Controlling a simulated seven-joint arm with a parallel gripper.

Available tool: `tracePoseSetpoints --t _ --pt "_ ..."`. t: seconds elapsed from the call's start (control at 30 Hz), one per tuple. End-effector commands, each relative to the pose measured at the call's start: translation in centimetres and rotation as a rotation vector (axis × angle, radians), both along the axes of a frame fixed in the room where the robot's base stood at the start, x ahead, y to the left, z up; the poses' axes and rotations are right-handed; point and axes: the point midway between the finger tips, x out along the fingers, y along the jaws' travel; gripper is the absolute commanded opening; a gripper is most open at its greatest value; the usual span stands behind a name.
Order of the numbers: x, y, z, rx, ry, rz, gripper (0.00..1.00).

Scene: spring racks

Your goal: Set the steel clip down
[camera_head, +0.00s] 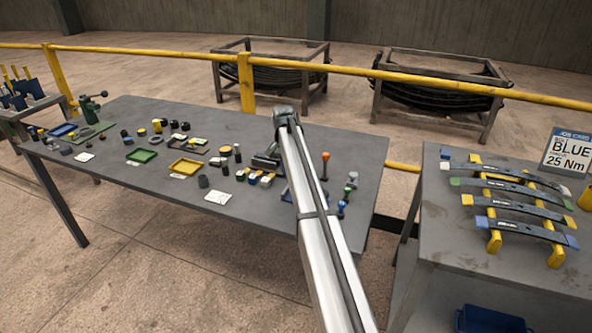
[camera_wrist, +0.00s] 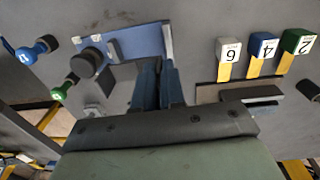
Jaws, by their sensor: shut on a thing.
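My gripper (camera_head: 267,160) is low over the right part of the grey workbench (camera_head: 345,150) in the head view. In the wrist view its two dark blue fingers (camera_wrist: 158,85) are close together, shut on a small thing. I take that thing to be the steel clip, but the fingers hide most of it. I cannot tell whether it touches the surface below. A blue plate (camera_wrist: 140,43) lies just beyond the fingertips. A black round knob (camera_wrist: 88,62) is left of the fingers.
Numbered blocks, white 6 (camera_wrist: 229,50), blue 4 (camera_wrist: 263,45) and green 2 (camera_wrist: 298,41), stand right of the fingers. An orange-topped post (camera_head: 325,158) and coloured knobs (camera_head: 345,194) stand near the bench's right edge. Yellow (camera_head: 186,167) and green (camera_head: 141,156) trays lie left.

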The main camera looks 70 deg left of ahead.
Motion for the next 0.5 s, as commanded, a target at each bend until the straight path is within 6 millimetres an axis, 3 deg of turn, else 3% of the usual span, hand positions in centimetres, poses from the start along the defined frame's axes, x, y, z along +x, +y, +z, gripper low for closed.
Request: tracePoseSetpoints --t 0.5 --pt "0.1 0.0 -2.5 0.0 0.0 -0.001 0.0"
